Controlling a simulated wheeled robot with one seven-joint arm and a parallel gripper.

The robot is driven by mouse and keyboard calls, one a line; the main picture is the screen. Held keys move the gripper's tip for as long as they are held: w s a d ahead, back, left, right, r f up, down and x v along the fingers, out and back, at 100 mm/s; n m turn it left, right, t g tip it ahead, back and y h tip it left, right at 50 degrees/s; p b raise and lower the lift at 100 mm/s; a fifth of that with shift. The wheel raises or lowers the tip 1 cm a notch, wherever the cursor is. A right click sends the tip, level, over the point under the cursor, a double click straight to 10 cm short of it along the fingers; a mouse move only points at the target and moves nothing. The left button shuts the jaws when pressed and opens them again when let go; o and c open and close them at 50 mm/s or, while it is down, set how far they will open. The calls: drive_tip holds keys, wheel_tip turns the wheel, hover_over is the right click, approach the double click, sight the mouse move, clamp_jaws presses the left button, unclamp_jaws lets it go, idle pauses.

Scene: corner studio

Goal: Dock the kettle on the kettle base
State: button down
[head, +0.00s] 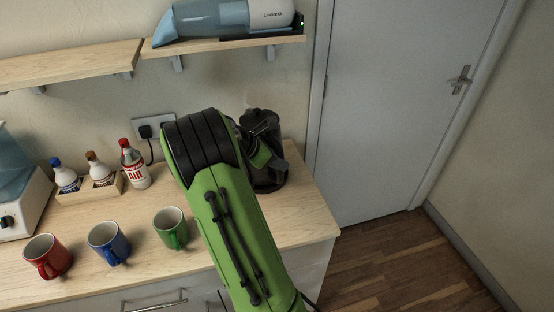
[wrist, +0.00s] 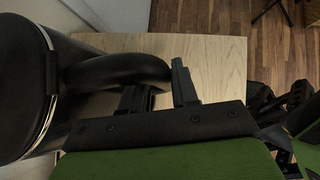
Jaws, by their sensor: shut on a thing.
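The black kettle (head: 272,180) is upright at the right end of the wooden counter, partly behind my arm. In the wrist view its dark body (wrist: 22,80) fills the left side, and its curved black handle (wrist: 105,70) reaches toward my fingers. My gripper (wrist: 160,88) is shut on the handle, with one finger partly hidden by it. In the head view my arm hides much of the grip. I cannot make out the kettle base separately; whether the kettle sits on it or above it cannot be told.
Red (head: 48,257), blue (head: 108,244) and green (head: 171,229) mugs stand along the counter (head: 140,265) left of my arm. Bottles, one of them red-capped (head: 134,165), stand behind. A plug (head: 146,131) with a cord is in the wall socket. A shelf (head: 225,45) hangs above.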

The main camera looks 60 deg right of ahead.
drive_tip(key=shift+f, duration=0.5)
drive_tip(key=c, duration=1.1)
unclamp_jaws()
drive_tip(key=shift+c, duration=0.2)
drive_tip(key=shift+a+f, duration=0.1)
drive_tip(key=shift+a, duration=0.05)
drive_tip(key=p+v, duration=1.1)
